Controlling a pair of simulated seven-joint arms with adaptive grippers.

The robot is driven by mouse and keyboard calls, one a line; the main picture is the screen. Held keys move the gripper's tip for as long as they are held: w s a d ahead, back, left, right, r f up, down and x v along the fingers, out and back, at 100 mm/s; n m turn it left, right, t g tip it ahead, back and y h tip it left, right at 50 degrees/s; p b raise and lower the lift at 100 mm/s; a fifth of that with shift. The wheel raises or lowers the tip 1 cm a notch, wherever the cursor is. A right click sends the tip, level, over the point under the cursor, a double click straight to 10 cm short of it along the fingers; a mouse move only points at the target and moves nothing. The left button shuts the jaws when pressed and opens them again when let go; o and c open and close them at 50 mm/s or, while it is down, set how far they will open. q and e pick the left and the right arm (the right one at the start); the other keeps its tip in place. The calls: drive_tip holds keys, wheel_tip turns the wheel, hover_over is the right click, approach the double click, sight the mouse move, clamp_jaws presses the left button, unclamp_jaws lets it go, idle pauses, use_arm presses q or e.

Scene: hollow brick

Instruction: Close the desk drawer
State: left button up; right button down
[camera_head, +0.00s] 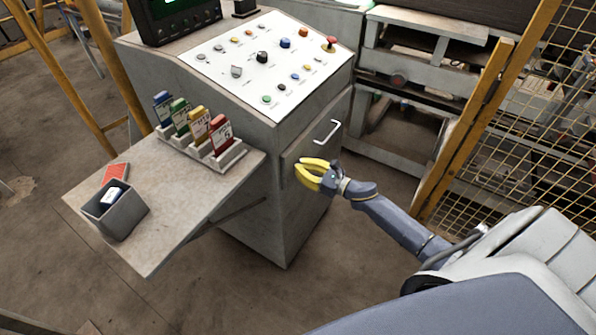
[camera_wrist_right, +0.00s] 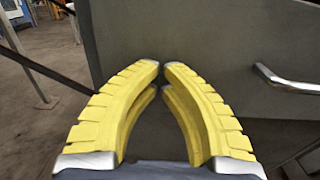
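The grey desk is a console cabinet (camera_head: 262,200) with a sloped control panel. The drawer front (camera_head: 302,150) is on its right-hand face, with a pale bar handle (camera_head: 328,132). In the right wrist view the drawer front (camera_wrist_right: 220,35) fills the upper right, and the handle (camera_wrist_right: 290,80) is right of the fingers. I cannot tell how far out the drawer stands. My right gripper (camera_head: 298,166) has yellow fingers, tips nearly together with nothing between them. It is before the cabinet face, below and left of the handle; contact is unclear. The wrist view shows its tips (camera_wrist_right: 161,66) too. My left gripper is not in view.
A side shelf (camera_head: 165,240) juts out to the left, bearing a rack (camera_head: 228,158) of coloured tags and a grey bin (camera_head: 128,218). A yellow mesh fence (camera_head: 480,165) stands at right. Grey machinery (camera_head: 400,85) is behind. Open floor lies in front of the cabinet.

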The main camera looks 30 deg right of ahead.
drive_tip(key=shift+w, duration=0.2)
drive_tip(key=shift+r, duration=0.1)
